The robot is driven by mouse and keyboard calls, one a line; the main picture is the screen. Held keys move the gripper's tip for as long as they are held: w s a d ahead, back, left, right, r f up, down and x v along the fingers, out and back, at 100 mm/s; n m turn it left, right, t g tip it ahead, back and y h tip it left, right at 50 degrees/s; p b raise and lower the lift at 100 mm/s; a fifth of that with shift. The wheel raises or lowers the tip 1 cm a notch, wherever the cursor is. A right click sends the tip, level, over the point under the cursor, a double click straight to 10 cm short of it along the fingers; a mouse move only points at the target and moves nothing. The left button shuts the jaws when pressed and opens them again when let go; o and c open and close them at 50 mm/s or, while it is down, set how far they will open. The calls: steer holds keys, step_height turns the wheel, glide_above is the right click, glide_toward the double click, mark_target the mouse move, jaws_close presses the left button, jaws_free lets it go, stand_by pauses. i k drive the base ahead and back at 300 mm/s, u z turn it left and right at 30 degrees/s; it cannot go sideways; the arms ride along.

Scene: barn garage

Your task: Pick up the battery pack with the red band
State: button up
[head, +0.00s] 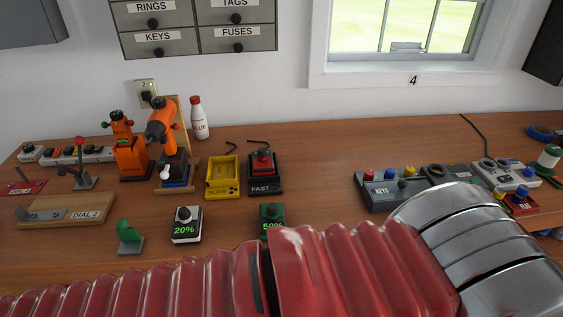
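A dark battery pack with a red band (262,161) appears to sit upright in the black charger marked FAST (265,188), near the middle of the workbench; it is small in the picture. A pack with a pale front reading 20% (187,229) stands at the front of the bench. A dark pack reading 50% (272,217) stands to its right, its lower part hidden by my red ribbed arm. I see no red band on these two. My arm crosses the bottom of the head view; my gripper does not show.
A yellow charger marked SLOW (223,178) stands empty left of the black one. An orange drill (162,130) on a stand and a bottle (198,118) are behind left. Bare bench lies between the FAST charger and that box.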

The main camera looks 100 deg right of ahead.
mark_target(263, 164)
steer(key=z, duration=0.05)
steer(key=k, duration=1)
steer(key=u, duration=0.1)
